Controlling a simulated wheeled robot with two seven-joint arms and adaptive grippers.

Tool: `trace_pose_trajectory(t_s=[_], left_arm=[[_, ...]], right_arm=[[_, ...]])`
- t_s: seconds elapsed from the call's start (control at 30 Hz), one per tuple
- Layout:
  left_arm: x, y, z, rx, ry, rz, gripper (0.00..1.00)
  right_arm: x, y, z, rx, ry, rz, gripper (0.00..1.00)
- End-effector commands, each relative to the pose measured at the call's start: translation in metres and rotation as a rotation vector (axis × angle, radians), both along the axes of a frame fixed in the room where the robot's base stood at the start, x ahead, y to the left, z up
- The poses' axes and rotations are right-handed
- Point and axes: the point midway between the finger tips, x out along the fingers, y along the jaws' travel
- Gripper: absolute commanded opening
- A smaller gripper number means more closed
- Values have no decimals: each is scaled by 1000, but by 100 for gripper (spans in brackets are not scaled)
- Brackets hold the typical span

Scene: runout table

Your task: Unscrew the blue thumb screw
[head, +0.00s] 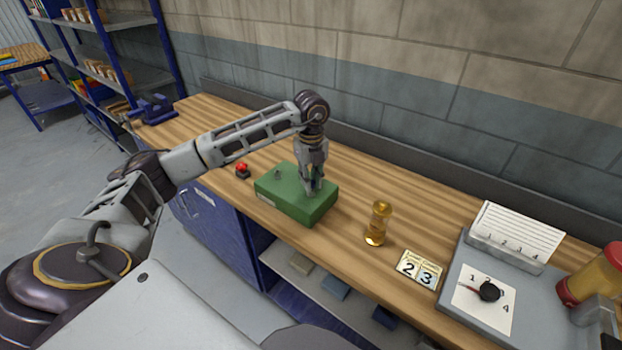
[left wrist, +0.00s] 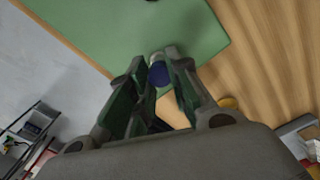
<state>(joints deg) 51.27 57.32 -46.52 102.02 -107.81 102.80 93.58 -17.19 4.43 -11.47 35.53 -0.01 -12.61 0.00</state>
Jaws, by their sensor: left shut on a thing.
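A green box (head: 290,206) sits on the wooden workbench, and its top also fills much of the left wrist view (left wrist: 120,30). My left gripper (head: 312,188) points down at the box's top, near its right end. In the left wrist view a blue thumb screw (left wrist: 158,74) shows between the fingertips, and my left gripper (left wrist: 158,80) is shut on it. In the head view the fingers hide the screw. A small grey knob or screw (head: 277,174) stands on the left part of the box top. My right gripper is not in view.
A red button (head: 242,169) is left of the box. A yellow hourglass-like object (head: 378,223) and number cards (head: 419,269) are to its right. A grey panel with a dial (head: 488,291) is farther right. A blue vise (head: 154,108) stands at the far left end.

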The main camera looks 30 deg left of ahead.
Motion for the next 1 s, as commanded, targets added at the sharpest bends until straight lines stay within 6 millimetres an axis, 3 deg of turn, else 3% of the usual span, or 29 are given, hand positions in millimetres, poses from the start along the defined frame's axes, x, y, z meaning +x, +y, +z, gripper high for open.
trace_pose_trajectory(t_s=[0.87,0.9,1.0], left_arm=[[0,-1,0,-2,0,198,0],[0,-1,0,-2,0,198,22],[0,-1,0,-1,0,198,35]], right_arm=[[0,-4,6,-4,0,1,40],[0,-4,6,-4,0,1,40],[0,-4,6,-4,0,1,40]])
